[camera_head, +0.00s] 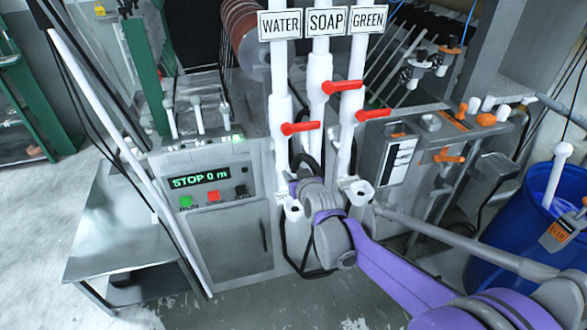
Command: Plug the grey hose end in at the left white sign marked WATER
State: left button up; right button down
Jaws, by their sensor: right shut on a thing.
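The white WATER sign (281,25) is the left of three signs at the top, above a white pipe (281,100) with a red valve handle (299,128). My right gripper (305,178) is low among the white pipes, close to the lower end of the WATER pipe and below the red handles. It is shut on the grey hose end, which my gripper and wrist mostly hide. I cannot tell whether the hose end touches a socket. A dark hose (284,246) loops down beside my wrist. My left gripper is out of view.
A control box with a display (201,178) reading STOP 0 m is at the left. A blue barrel (510,220) stands at the right. A metal table (115,245) is at lower left.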

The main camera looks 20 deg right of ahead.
jog(key=shift+s+f, duration=0.35)
jog(key=shift+s, duration=0.1)
jog(key=shift+w+f+b, duration=0.15)
jog(key=shift+f+b, duration=0.5)
jog(key=shift+f, duration=0.3)
jog(key=shift+f+b, duration=0.5)
jog(key=shift+f, duration=0.3)
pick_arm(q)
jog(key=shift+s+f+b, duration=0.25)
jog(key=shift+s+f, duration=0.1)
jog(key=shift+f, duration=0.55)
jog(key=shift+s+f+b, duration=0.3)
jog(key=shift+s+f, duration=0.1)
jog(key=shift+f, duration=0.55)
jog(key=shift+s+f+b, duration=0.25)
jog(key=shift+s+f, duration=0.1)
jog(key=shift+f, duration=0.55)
pick_arm(e)
jog(key=shift+f, duration=1.4)
jog(key=shift+c, duration=1.3)
grip_release()
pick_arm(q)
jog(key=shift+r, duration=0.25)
pick_arm(e)
jog(key=v, duration=1.1)
